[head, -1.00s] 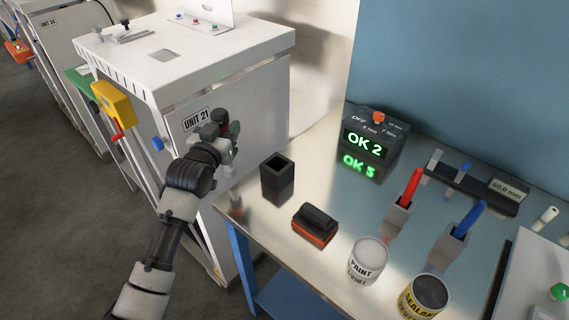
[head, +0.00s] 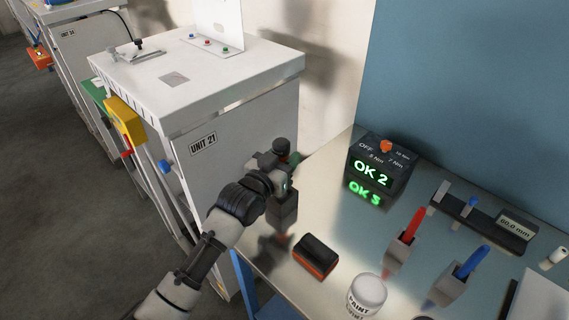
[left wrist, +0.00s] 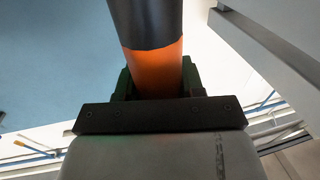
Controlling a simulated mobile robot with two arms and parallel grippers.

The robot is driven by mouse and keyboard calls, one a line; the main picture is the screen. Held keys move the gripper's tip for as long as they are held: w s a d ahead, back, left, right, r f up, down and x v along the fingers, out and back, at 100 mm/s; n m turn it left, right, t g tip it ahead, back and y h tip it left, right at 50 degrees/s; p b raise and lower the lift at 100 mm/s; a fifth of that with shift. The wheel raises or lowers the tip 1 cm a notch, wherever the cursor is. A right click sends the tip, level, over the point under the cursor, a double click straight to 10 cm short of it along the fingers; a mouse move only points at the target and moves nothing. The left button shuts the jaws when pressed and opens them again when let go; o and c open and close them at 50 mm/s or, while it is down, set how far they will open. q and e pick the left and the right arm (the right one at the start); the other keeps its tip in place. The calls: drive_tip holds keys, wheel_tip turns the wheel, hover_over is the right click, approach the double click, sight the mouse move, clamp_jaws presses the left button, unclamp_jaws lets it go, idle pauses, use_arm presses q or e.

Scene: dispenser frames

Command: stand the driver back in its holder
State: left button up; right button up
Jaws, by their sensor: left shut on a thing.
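My left gripper (head: 280,170) is shut on the driver, which shows in the left wrist view as a thick cylinder (left wrist: 152,62) with a dark part and an orange band between the green fingers. In the head view a dark rounded end (head: 281,146), apparently the driver's, sticks up above the gripper. The holder (head: 284,212), a dark square open-topped block on the bench, shows just below the gripper. The gripper hides its mouth, so I cannot tell whether the driver's lower end is over it or inside it. My right gripper is not in view.
The bench (head: 325,205) also bears a black and orange block (head: 316,257), a paint can (head: 366,296), red (head: 411,225) and blue (head: 471,262) pens in stands, and a display box (head: 381,172) reading OK 2. The white Unit 21 cabinet (head: 235,140) stands close behind the gripper.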

use_arm(q)
wheel_tip(320, 180, down, 2)
drive_tip(key=shift+s+f, duration=0.1)
drive_tip(key=o, duration=1.1)
drive_tip(key=shift+f, duration=0.15)
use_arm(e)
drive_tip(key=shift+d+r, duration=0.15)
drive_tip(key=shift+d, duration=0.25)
use_arm(q)
drive_tip(key=b+v, duration=0.1)
drive_tip(key=v, duration=1.1)
drive_tip(key=shift+b, duration=0.3)
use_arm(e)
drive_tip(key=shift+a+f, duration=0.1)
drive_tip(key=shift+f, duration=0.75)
